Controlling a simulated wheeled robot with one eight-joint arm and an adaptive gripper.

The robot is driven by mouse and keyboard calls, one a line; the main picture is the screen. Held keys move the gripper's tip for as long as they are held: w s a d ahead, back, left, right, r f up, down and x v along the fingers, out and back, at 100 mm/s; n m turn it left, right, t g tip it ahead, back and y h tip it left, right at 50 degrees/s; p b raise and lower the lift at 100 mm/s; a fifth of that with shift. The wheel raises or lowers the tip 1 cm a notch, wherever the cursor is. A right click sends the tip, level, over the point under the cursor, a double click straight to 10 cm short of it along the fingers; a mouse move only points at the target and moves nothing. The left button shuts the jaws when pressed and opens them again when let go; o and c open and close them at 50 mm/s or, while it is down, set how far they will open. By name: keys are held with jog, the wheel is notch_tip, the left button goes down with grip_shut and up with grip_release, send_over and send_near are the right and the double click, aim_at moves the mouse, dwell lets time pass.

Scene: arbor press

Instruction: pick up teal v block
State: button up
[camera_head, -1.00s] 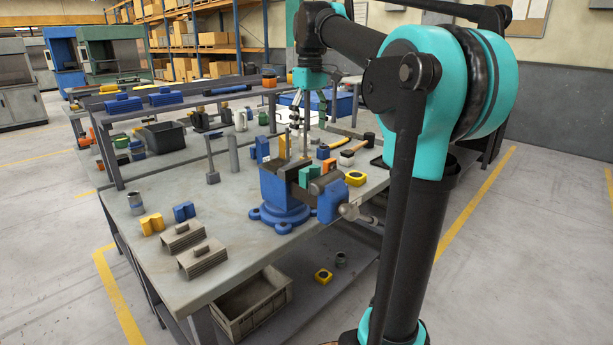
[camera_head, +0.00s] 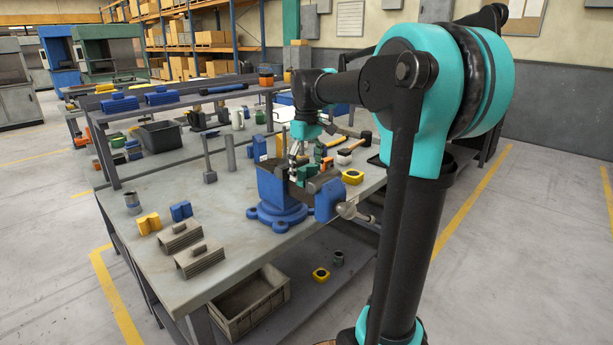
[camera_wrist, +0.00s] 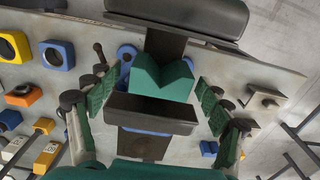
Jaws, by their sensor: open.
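The teal V block (camera_wrist: 162,78) sits between the dark jaws of the blue vise (camera_head: 278,208), its V notch showing in the wrist view. In the head view the block (camera_head: 306,173) is small and partly hidden by my gripper (camera_head: 297,166), which is low over the vise. In the wrist view my gripper (camera_wrist: 157,84) is open, with one green-padded finger on each side of the block. Gaps show between both fingers and the block. The vise's near jaw (camera_wrist: 150,112) covers the block's lower edge in this view.
The vise handle (camera_head: 350,211) sticks out to the right. A yellow block with a round hole (camera_head: 352,177) and a hammer (camera_head: 357,145) lie close by. Grey ribbed blocks (camera_head: 180,237) and a yellow V block (camera_head: 149,223) stand at the bench's front left.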

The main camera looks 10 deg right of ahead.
jog(key=shift+f, duration=0.35)
jog(key=shift+c, duration=0.3)
grip_shut()
jog(key=shift+r, duration=0.1)
